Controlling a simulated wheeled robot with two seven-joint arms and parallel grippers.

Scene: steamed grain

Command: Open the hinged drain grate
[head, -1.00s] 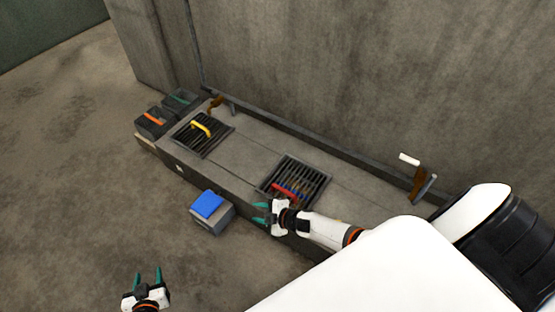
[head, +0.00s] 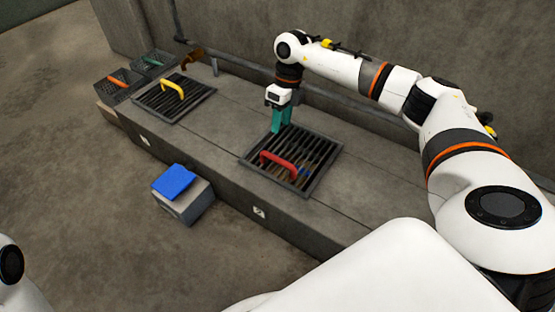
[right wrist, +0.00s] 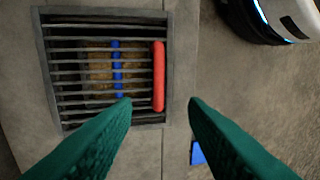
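A drain grate with dark bars (head: 318,154) and a red handle (head: 279,161) lies flat in the raised concrete ledge. In the right wrist view the red handle (right wrist: 158,76) runs along the grate's right side, and a blue thing (right wrist: 117,68) shows under the bars. A second grate (head: 150,107) with a yellow handle (head: 174,88) lies flat farther left. My right gripper (head: 281,128) points down over the far left corner of the red-handled grate. Its green fingers (right wrist: 160,102) are apart with nothing between them. My left gripper is out of view.
A grey box with a blue top (head: 184,203) stands on the floor in front of the ledge. Two dark baskets (head: 112,93) (head: 163,74) sit at the ledge's far left end. A brown bracket (head: 192,59) is near the wall. The ledge between the grates is clear.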

